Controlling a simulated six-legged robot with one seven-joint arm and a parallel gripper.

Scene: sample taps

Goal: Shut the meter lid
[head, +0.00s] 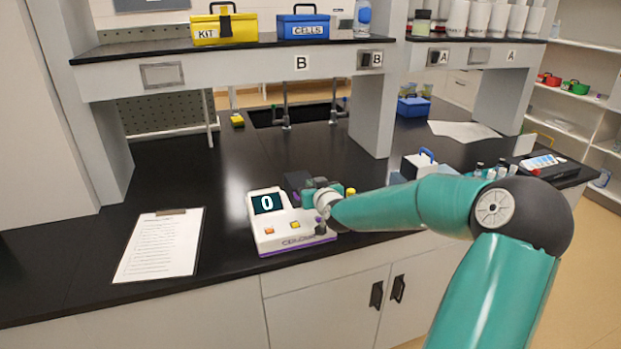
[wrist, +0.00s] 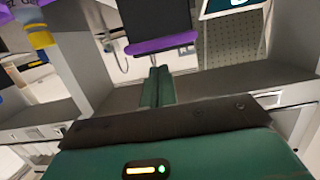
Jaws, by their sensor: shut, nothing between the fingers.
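The meter (head: 275,240) is a white box with a dark display reading 0 and small coloured buttons, near the bench's front edge. A dark block (head: 297,182) stands up at its back right, partly behind my gripper (head: 325,200); it looks like the raised lid. In the wrist view a dark panel with a purple edge (wrist: 162,44), apparently the lid, is just beyond my fingertips (wrist: 155,72). The fingers are shut and empty. I cannot tell whether they touch the panel. The hinge is hidden.
A clipboard (head: 160,245) lies left of the meter. A yellow-capped item (head: 350,191) stands close to the gripper's right; a bottle (wrist: 38,35) shows at left in the wrist view. The shelf (head: 235,62) overhangs behind. Bench between clipboard and meter is clear.

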